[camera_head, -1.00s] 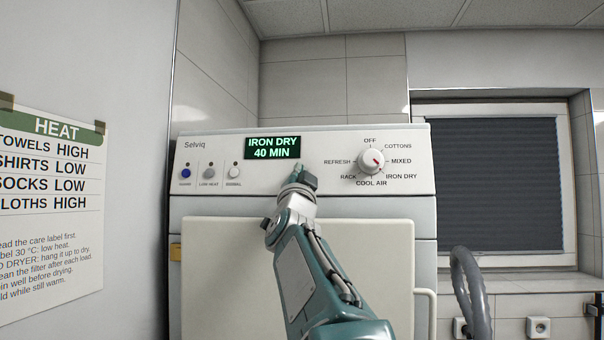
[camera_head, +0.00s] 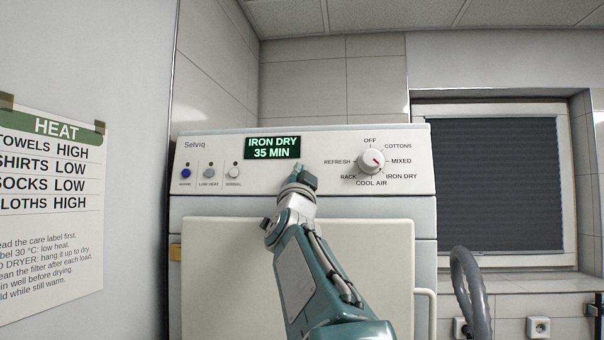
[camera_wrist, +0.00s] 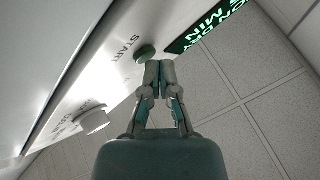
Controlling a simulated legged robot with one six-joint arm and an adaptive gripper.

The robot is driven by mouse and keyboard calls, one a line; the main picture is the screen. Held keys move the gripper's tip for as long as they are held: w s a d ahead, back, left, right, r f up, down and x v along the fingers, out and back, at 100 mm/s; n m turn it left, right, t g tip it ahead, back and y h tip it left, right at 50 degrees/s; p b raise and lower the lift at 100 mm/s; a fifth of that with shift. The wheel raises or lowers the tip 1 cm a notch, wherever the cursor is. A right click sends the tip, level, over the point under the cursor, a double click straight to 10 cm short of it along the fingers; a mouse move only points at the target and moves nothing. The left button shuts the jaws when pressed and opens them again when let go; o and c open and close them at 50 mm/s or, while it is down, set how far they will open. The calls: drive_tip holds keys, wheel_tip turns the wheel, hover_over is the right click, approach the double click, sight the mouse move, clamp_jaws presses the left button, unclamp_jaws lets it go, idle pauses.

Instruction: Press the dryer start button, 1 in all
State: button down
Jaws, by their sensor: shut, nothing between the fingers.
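The dryer's start button is a round green button (camera_wrist: 146,52) beside the word START in the wrist view. In the head view it is hidden behind my gripper (camera_head: 300,170). My gripper (camera_wrist: 159,65) is shut and empty, its fingertips very close to the button. I cannot tell whether they touch it. The dryer (camera_head: 315,206) is white, and its lit display (camera_head: 272,148) reads IRON DRY 35 MIN. The display also shows partly in the wrist view (camera_wrist: 207,27).
A white dial (camera_head: 371,161) with a red mark sits right of my gripper; it also shows in the wrist view (camera_wrist: 92,119). Three small buttons, one blue (camera_head: 186,173), are at the panel's left. A HEAT care sign (camera_head: 50,200) hangs at the left.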

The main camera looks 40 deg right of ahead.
drive_tip(key=shift+s+a, duration=0.25)
drive_tip(key=shift+a, duration=0.05)
drive_tip(key=shift+t, duration=0.3)
drive_tip(key=s+a, duration=0.1)
drive_tip(key=a, duration=0.1)
drive_tip(key=s+a+r, duration=0.1)
drive_tip(key=s, duration=0.1)
drive_tip(key=shift+s+a, duration=0.15)
drive_tip(key=shift+a, duration=0.25)
idle(0.5)
drive_tip(key=a+f+n+g+y, duration=0.1)
drive_tip(key=a+f+n+y, duration=0.65)
drive_tip(key=f, duration=0.55)
drive_tip(key=a+f+n+g+y, duration=0.2)
drive_tip(key=a+f+n+y, duration=0.3)
drive_tip(key=a+f+y, duration=0.5)
drive_tip(key=s+a+f+n+g, duration=0.1)
drive_tip(key=s+a+f+g, duration=0.1)
drive_tip(key=s+f, duration=0.4)
drive_tip(key=s+a+f+n+g, duration=0.1)
drive_tip(key=s+a+f+g, duration=0.2)
drive_tip(key=f, duration=1)
drive_tip(key=s+a+f+n+g, duration=0.2)
drive_tip(key=s+a+f+g, duration=0.1)
drive_tip(key=s+f, duration=0.6)
drive_tip(key=shift+s+f+g, duration=0.25)
drive_tip(key=shift+f+g, duration=0.1)
drive_tip(key=shift+g, duration=0.45)
